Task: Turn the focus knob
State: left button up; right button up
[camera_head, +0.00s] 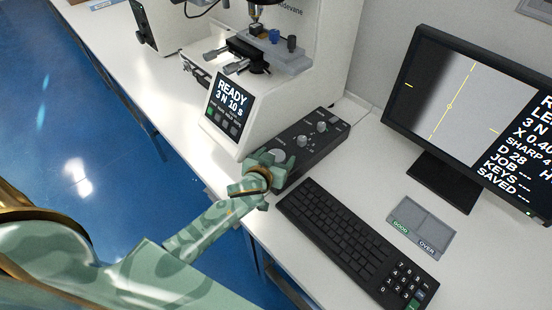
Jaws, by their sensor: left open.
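My left gripper (266,165), green with a gold band, reaches in from the lower left. It is over the near left end of a black control box (310,158). Its fingers are small in the picture and partly cover a round light-coloured knob (278,156) on the box; I cannot tell whether they touch it. Two smaller grey knobs (302,141) stand farther along the box. The labels are too small to read, so I cannot tell which is the focus knob. My right gripper is not in view.
A white tester (285,85) with a READY screen (229,104) stands behind the box. A black keyboard (345,235) lies to the front right. A monitor (470,110) and a grey GOOD/OVER tray (428,215) are at the right. The bench edge drops to blue floor at the left.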

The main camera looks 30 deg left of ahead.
pick_arm(q)
jog(key=shift+c, duration=0.3)
jog(key=c, duration=0.9)
jog(key=m+h+p, duration=0.2)
jog(key=shift+a+r+p, duration=0.15)
jog(key=shift+r+p, duration=0.1)
jog(key=shift+p, duration=0.1)
jog(key=m+h+p, duration=0.1)
jog(key=m+h, duration=0.1)
jog(key=h, duration=0.1)
jog(key=shift+a+m+g+p, duration=0.1)
jog(key=shift+m+g+p, duration=0.2)
jog(key=shift+p, duration=0.1)
jog(key=shift+w+f+m+h, duration=0.1)
jog(key=shift+m+h, duration=0.3)
jog(key=shift+h, duration=0.1)
jog(key=shift+f+m+g+h, duration=0.1)
jog(key=shift+m+g+h, duration=0.4)
jog(key=shift+m+h, duration=0.25)
jog(key=shift+m+g+h+b, duration=0.6)
jog(key=shift+m+h+b, duration=0.2)
jog(key=shift+m+h, duration=0.4)
